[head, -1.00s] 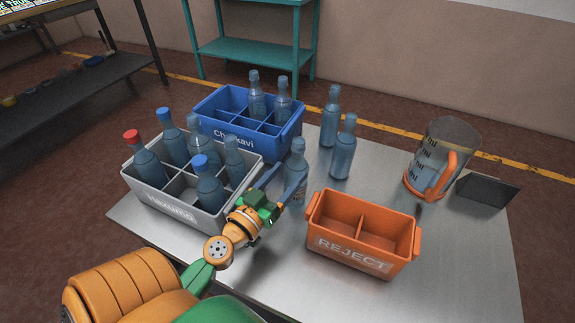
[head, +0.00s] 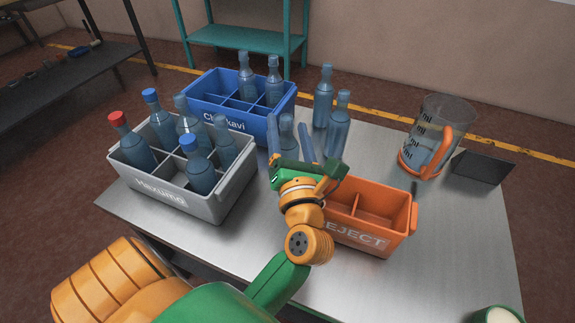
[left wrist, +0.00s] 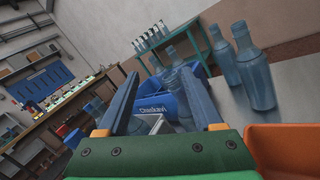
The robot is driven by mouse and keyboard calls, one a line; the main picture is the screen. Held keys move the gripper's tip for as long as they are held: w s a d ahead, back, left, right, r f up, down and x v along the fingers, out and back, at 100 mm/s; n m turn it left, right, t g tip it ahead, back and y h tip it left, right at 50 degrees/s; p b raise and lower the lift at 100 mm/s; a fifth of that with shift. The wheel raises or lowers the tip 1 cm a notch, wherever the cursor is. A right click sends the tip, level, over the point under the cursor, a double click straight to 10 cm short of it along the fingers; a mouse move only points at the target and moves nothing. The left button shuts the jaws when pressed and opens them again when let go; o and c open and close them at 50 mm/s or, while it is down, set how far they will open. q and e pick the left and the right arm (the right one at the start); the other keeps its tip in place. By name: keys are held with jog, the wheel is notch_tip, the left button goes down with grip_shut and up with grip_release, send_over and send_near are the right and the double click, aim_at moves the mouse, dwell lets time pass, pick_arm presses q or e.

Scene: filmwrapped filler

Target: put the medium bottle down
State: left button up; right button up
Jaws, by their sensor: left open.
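My left gripper (head: 290,145) is open, in front of the orange reject crate's left end. Its two fingers point away toward the back of the table. A blue-grey glass bottle (head: 287,126) without a coloured cap stands upright and shows between the fingers; its lower part is hidden by the gripper. I cannot tell whether a finger touches it. In the left wrist view the open fingers spread wide, with a bottle (left wrist: 183,103) beyond them, partly behind the right finger. Two similar bottles (head: 323,97) (head: 339,125) stand on the table behind, to the right. My right gripper is not in view.
A grey crate (head: 165,196) with several bottles stands left. A blue crate (head: 215,124) with two bottles stands behind. The orange reject crate (head: 358,235) looks empty.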

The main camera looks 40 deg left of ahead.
aim_at(289, 128)
pick_arm(q)
jog(key=f+n, duration=0.1)
jog(key=n, duration=0.1)
jog(key=n+g, duration=0.1)
jog(key=f+n+b, duration=0.1)
jog(key=n, duration=0.1)
jog(key=shift+d+f+n+g, duration=0.3)
jog(key=shift+d, duration=0.05)
jog(key=x, duration=0.4)
jog(key=f+x, duration=0.1)
jog(key=x, duration=0.1)
jog(key=shift+w+a+r+p, duration=0.1)
jog(key=shift+w+p, duration=0.3)
jog(key=shift+w, duration=0.1)
grip_shut()
